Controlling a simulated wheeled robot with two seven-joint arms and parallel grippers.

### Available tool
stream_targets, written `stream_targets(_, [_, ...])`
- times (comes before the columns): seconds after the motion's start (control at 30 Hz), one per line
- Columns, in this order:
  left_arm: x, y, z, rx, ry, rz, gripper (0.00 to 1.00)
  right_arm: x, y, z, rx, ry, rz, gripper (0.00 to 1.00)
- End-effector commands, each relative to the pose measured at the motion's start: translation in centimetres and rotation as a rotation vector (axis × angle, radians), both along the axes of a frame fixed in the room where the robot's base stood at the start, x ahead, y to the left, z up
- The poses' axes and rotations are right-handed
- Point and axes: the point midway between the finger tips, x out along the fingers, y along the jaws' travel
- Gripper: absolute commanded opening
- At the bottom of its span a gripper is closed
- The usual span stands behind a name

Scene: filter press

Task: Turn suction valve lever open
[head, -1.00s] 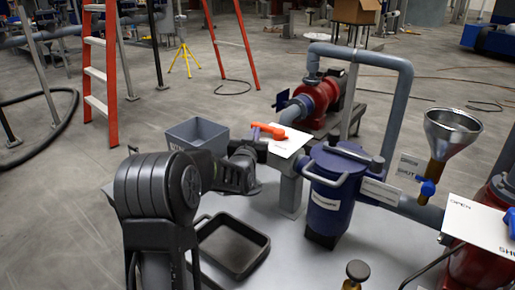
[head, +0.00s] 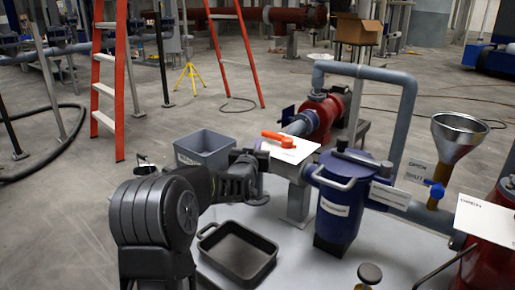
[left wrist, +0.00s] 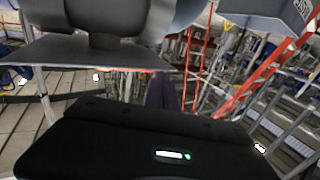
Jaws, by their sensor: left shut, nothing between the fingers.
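The suction valve lever (head: 277,138) is orange and lies across a white plate (head: 308,150) beside the blue strainer pot. Its handle end points left in the head view. My left gripper (head: 258,174) is shut and empty. It is just below and left of the lever in the head view; whether it touches the lever cannot be told. The left wrist view is tilted and mostly filled by dark parts of my own arm and gripper; the lever is not clearly seen there. My right gripper is not in view.
A blue strainer pot (head: 338,222) stands right of the lever. A black tray (head: 238,254) and a grey bin (head: 206,147) are near my left arm. A metal funnel (head: 458,136), a blue valve handle (head: 437,191) and a red pump (head: 322,112) stand farther right and behind.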

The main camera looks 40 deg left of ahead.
Motion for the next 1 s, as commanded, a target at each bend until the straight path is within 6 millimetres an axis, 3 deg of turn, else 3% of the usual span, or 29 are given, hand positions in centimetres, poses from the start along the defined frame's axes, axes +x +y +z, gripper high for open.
stream_targets(0.53, [-9.0,0.0,-0.2,-0.002,0.004,0.000,0.00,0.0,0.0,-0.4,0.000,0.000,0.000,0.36])
stream_targets(0.7, [-10.0,0.0,-0.3,-0.002,0.004,-0.001,0.00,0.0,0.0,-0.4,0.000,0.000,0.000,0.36])
stream_targets(1.0, [-10.0,0.0,-0.3,-0.001,0.005,-0.002,0.00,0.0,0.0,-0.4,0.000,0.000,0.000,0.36])
